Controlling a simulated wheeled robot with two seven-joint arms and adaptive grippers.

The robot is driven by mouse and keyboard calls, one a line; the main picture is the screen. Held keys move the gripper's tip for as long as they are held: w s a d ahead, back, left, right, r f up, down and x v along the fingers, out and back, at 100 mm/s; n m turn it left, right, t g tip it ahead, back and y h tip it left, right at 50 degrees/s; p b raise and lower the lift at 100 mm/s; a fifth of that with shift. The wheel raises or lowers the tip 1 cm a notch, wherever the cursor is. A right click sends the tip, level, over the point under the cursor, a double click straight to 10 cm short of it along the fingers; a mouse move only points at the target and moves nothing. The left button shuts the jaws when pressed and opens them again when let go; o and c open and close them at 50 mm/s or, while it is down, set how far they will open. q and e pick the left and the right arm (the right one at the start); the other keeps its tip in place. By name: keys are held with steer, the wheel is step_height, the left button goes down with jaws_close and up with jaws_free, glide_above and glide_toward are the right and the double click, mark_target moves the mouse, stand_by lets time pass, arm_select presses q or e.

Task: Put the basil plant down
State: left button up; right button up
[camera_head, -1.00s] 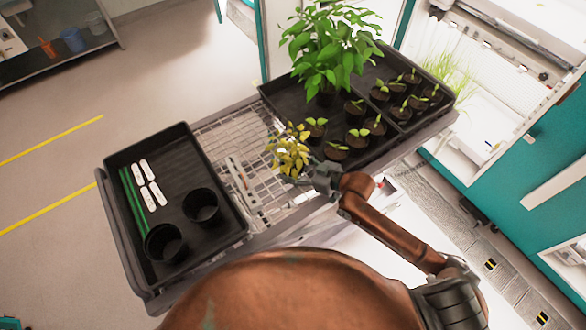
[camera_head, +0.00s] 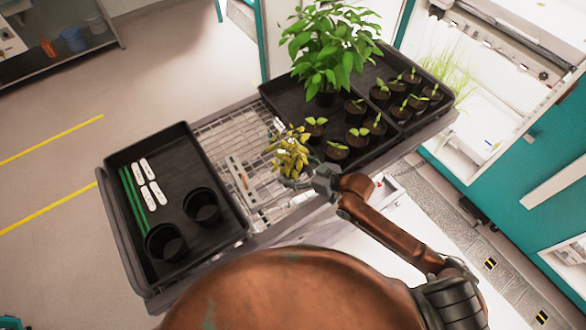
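The small plant with yellowing leaves (camera_head: 290,157), which I take to be the basil, is over the wire-mesh part of the cart, between the two black trays. My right gripper (camera_head: 298,183) is at its base and appears shut on it. The plant's pot and any gap beneath it are hidden by leaves and fingers, so I cannot tell whether it touches the mesh. My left gripper is not in view.
The left black tray (camera_head: 180,140) holds two empty black pots, white labels and green stakes. The right black tray (camera_head: 285,97) holds a large leafy green plant (camera_head: 328,50) and several seedlings. Bare wire mesh (camera_head: 225,130) lies between the trays.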

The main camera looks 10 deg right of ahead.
steer(key=b+v, duration=0.1)
steer(key=v, duration=1.1)
steer(key=shift+f, duration=0.1)
